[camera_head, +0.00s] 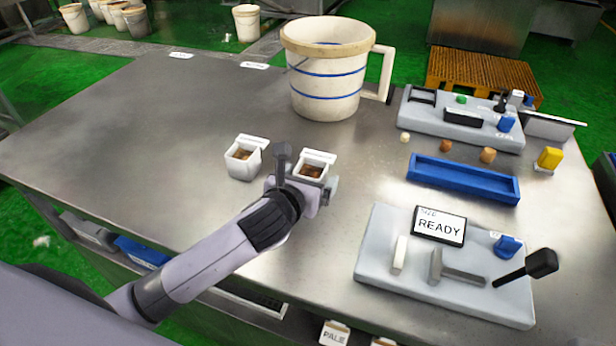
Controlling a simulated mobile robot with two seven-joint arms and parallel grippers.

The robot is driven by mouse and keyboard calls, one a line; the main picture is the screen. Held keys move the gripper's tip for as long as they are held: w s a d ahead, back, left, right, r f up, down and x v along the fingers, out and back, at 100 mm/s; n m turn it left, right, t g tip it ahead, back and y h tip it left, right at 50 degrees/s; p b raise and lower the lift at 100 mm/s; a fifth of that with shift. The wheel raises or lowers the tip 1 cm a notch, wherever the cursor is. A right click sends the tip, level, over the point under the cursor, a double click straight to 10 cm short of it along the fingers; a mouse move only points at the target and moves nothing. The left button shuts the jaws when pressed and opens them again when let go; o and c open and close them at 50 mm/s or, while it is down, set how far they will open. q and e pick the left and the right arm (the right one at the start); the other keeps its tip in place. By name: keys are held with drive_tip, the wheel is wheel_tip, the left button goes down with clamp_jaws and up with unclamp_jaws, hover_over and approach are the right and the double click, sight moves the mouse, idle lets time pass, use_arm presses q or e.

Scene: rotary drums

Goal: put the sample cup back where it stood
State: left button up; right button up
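Two small white square cups with brown contents show near the middle of the steel table. One sample cup (314,162) is at my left gripper (305,178). The gripper's two fingers lie close against either side of this cup, and it looks shut on it. The gripper hides the cup's lower part, so I cannot tell whether its base touches the table. The other white cup (243,158) stands upright on the table just to the left, apart from the gripper. My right gripper is not in view.
A large white jug with blue bands (327,80) stands behind the cups. To the right are a blue tray (463,179), a grey panel with a READY display (440,226) and a rear control panel (462,118). The table's left part is clear.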

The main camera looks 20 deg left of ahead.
use_arm(q)
drive_tip(key=shift+r, duration=0.2)
drive_tip(key=p+v, duration=0.1)
drive_tip(key=v, duration=1.1)
idle(0.4)
